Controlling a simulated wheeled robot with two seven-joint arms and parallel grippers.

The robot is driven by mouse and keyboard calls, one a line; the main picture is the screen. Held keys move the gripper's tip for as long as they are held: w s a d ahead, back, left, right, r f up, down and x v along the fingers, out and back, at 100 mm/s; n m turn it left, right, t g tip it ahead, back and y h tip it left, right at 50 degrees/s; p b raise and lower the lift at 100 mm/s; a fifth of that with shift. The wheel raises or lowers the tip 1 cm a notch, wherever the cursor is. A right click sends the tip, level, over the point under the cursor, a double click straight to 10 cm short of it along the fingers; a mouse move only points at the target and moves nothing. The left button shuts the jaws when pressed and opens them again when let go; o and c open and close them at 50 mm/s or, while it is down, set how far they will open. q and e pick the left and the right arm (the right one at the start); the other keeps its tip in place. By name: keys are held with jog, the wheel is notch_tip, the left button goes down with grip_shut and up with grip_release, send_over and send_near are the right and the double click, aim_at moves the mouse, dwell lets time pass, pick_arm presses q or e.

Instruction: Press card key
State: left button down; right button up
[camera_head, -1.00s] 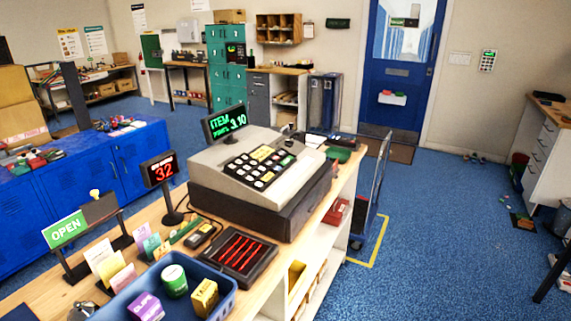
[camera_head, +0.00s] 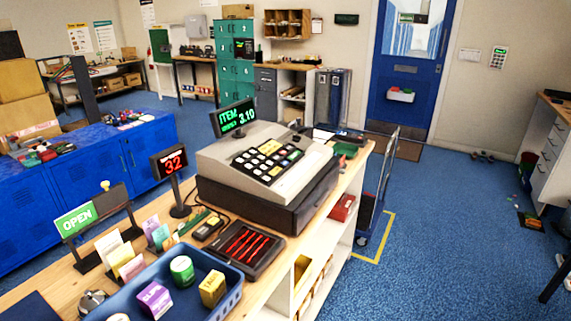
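The grey cash register (camera_head: 262,165) stands on the wooden counter (camera_head: 262,292) in the middle of the view. Its keypad (camera_head: 267,160) slopes toward the front and holds rows of mostly white keys on black, with a few yellow and green ones. The key labels are too small to read, so I cannot tell which one is the card key. The display (camera_head: 233,118) on top of the register shows "ITEM" and "3.10" in green. Neither of my grippers shows in this view.
A red "32" display (camera_head: 170,162), a card terminal (camera_head: 208,227), a black tray with red strips (camera_head: 244,247) and a blue bin (camera_head: 229,302) of small packages crowd the counter left of and before the register. A cart (camera_head: 373,205) stands behind the counter's right side.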

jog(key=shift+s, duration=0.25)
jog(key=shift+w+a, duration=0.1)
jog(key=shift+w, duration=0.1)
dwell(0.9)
